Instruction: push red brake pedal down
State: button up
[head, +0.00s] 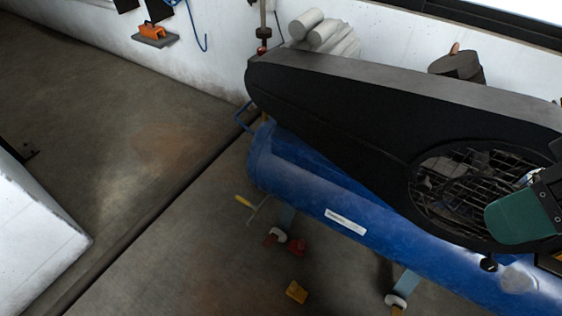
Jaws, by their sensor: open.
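A small red pedal (297,246) shows low by the floor, next to a white caster wheel (278,235) under the left end of a blue tank (300,180). It is small and partly shaded, so I cannot tell its tilt. A second caster (395,300) stands under the tank at the lower right, with an orange part at its foot, cut by the bottom edge. A teal and dark grey part (520,215) shows at the right edge; I cannot tell what it belongs to. My gripper's fingers are not seen.
A large black belt guard (340,115) overhangs the tank. An orange block (297,292) and a yellow-handled tool (244,202) are on the floor near the red pedal. A white box (35,245) stands at the left. The floor between box and tank is clear.

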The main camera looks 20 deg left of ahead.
aim_at(269, 241)
jog(key=u, duration=1.45)
jog(key=i, duration=0.5)
jog(key=z, duration=0.25)
